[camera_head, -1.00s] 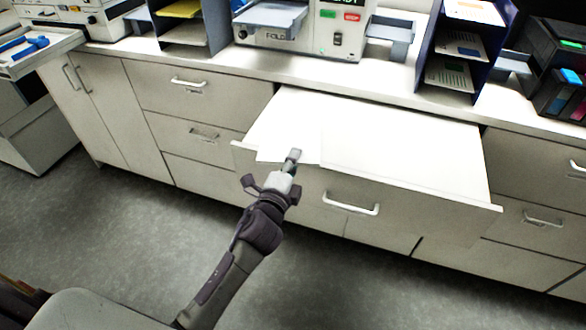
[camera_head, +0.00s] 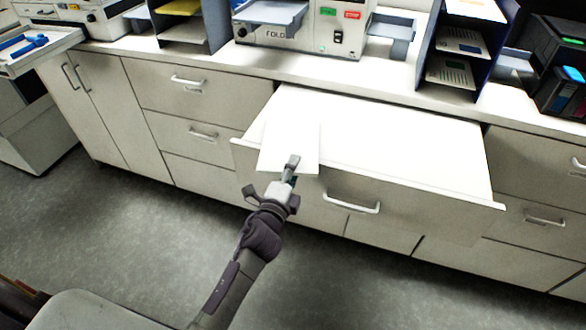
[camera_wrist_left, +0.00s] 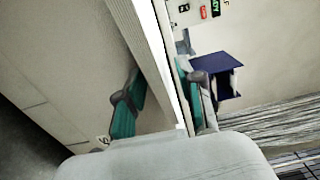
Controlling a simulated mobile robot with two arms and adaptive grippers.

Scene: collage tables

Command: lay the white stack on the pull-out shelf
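The white stack (camera_head: 290,135) lies over the left part of the white pull-out shelf (camera_head: 410,140). Its near end sticks out past the shelf's front edge. I cannot tell whether it rests flat everywhere. My left gripper (camera_head: 292,163) is at that overhanging near end, with one finger showing above the stack. In the left wrist view my left gripper's two fingers (camera_wrist_left: 165,100) stand well apart, with a thin white edge running between them, closer to the right finger. My right gripper is not in view.
The folding machine (camera_head: 300,25) stands on the counter (camera_head: 250,68) behind the shelf. A dark blue sorter (camera_head: 465,45) stands to its right and another sorter (camera_head: 190,30) to its left. The shelf's right part is bare. A drawer handle (camera_head: 352,203) sticks out below the shelf.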

